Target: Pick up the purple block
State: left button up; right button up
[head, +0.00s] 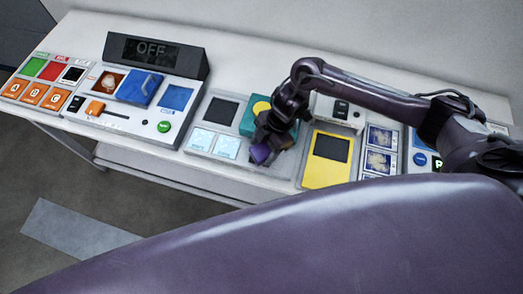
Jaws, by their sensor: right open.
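The purple block (261,153) sits near the front edge of the table, in the middle of the head view. My right gripper (267,141) is directly over it, with its fingers pointing down at the block. The gripper is open. The fingers and wrist hide part of the block, and I cannot tell whether they touch it. My left gripper is not in view.
A teal panel with a yellow disc (261,106) lies just behind the gripper. A yellow frame (326,173) is to the right, light blue tiles (214,142) to the left. A black "OFF" display (152,50) stands at the back left. Labelled buttons (34,93) lie far left.

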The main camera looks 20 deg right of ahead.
aim_at(263, 149)
jog(key=c, duration=0.8)
jog(key=shift+c, duration=0.2)
notch_tip(263, 149, up, 8)
jog(key=shift+w+f+b, duration=0.15)
jog(key=shift+f+b, duration=0.1)
jog(key=shift+b, duration=0.25)
notch_tip(263, 149, up, 12)
jog(key=p, duration=0.1)
jog(key=shift+r, duration=0.25)
